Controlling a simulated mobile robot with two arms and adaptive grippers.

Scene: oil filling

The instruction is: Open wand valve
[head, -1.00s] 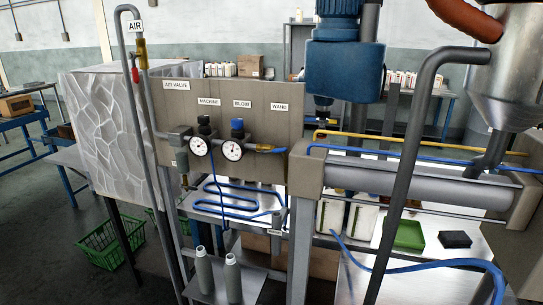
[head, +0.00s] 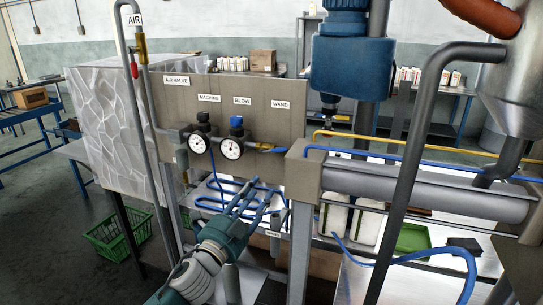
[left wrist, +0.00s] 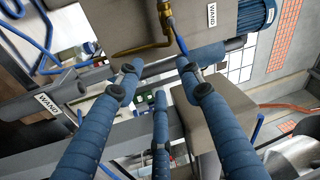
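The wand valve (head: 264,147) is a small brass fitting on the grey panel, under the WAND label (head: 280,104) and right of two gauges. In the left wrist view the brass valve (left wrist: 158,35) shows at the top with a bent brass lever, a blue hose and a WAND label (left wrist: 212,14). My left gripper (head: 247,195) is open and empty, below the valve and in front of the panel. In the wrist view its three blue fingers (left wrist: 157,68) are spread, their tips apart from the lever. My right gripper is out of view.
Two gauges (head: 230,148) sit left of the valve, with a blue knob above one. A grey post and beam (head: 304,172) stand right of it. A coiled blue hose (head: 225,198) lies behind my fingers. A slanting grey pipe (head: 408,170) crosses the right side.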

